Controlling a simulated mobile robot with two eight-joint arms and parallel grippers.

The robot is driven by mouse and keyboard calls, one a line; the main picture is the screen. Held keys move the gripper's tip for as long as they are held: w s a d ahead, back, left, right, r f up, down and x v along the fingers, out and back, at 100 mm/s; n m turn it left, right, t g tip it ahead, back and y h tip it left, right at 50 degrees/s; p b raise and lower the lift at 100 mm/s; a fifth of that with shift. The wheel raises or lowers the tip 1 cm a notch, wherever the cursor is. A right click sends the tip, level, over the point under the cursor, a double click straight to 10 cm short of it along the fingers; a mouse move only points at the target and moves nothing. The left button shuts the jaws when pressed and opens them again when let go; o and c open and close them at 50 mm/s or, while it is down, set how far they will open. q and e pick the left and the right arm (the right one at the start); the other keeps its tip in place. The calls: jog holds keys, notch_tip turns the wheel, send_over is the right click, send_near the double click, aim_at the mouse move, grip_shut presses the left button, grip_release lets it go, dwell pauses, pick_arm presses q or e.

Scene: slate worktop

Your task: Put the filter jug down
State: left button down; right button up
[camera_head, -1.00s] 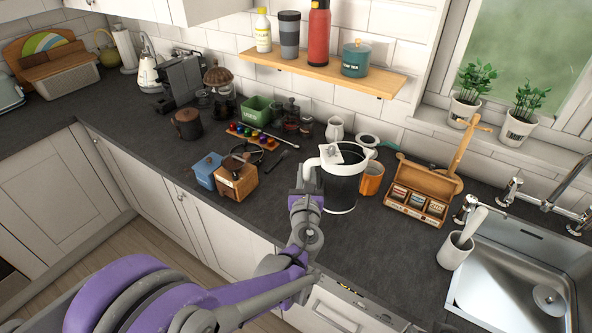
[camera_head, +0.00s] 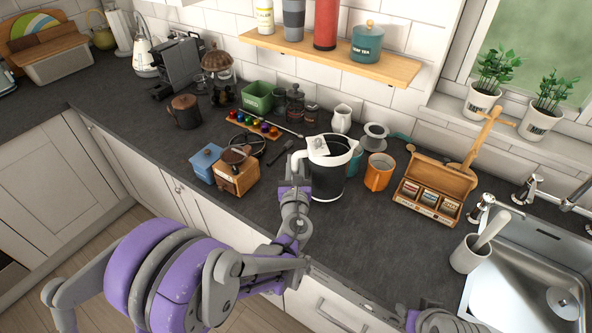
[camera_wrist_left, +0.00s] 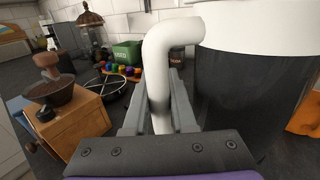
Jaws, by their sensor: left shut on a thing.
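The filter jug (camera_head: 328,178) has a dark body, a white rim and a white handle. It is upright at the worktop's front part, left of the orange mug. My left gripper (camera_head: 297,186) is shut on its handle (camera_wrist_left: 160,75), which shows between the jaws in the left wrist view. The jug body (camera_wrist_left: 250,95) fills the right of that view. Whether the jug's base touches the worktop I cannot tell for certain. Part of my right arm (camera_head: 440,322) shows at the bottom edge; its jaws cannot be made out.
An orange mug (camera_head: 379,172) stands close right of the jug, and a wooden tea box (camera_head: 436,188) beyond it. A wooden coffee grinder (camera_head: 237,178) stands to the left.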

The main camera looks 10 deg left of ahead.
pick_arm(q)
jog(key=shift+f, duration=1.35)
jog(key=shift+f, duration=0.2)
jog(key=c, duration=0.7)
grip_release()
jog(key=shift+r, duration=0.15)
jog(key=shift+c, duration=0.2)
